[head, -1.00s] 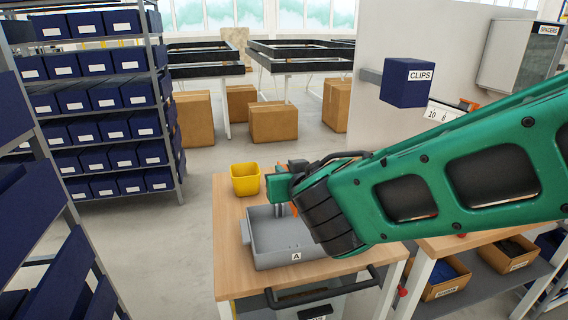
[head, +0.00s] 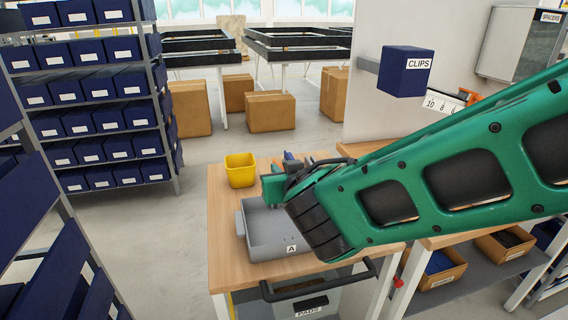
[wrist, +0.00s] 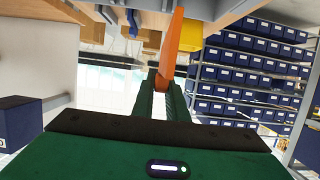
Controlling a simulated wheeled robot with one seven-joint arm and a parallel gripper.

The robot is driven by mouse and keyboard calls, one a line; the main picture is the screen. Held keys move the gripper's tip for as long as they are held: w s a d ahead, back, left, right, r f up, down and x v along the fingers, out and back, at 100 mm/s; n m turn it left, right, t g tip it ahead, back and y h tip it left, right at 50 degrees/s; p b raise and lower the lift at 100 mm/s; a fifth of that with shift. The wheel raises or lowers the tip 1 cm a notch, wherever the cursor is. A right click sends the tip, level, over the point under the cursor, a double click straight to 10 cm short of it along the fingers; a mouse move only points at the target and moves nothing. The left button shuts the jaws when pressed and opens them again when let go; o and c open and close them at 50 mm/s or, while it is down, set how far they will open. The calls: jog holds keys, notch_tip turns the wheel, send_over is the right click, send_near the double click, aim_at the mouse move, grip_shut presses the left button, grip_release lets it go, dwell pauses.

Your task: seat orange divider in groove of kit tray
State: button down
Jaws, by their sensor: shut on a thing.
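The grey kit tray (head: 262,250), marked A, lies on the wooden table. My green gripper (head: 272,187) is over the tray's far side in the head view; its own wrist hides the fingertips there. In the wrist view my gripper (wrist: 161,84) is shut on the orange divider (wrist: 174,45), which sticks out beyond the fingertips. A grey tray wall (wrist: 205,8) shows at the top edge of that view, close to the divider's far end. The divider is hidden in the head view. The groove is not visible, and I cannot tell whether the divider touches the tray.
A yellow bin (head: 241,171) stands behind the tray on the table (head: 222,210). Small blue items (head: 290,157) are at the table's back edge. A blue CLIPS box (head: 406,73) is on the partition at right. Shelving with blue bins (head: 110,100) stands at left.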

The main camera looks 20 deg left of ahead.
jog(key=shift+f, duration=1.65)
jog(key=shift+s, duration=0.1)
jog(key=shift+f, duration=4.15)
dwell(0.4)
jog(key=c, duration=1.7)
grip_release()
jog(key=shift+o, duration=0.2)
jog(key=v, duration=1)
jog(key=shift+s+d+r, duration=0.15)
jog(key=shift+s, duration=0.1)
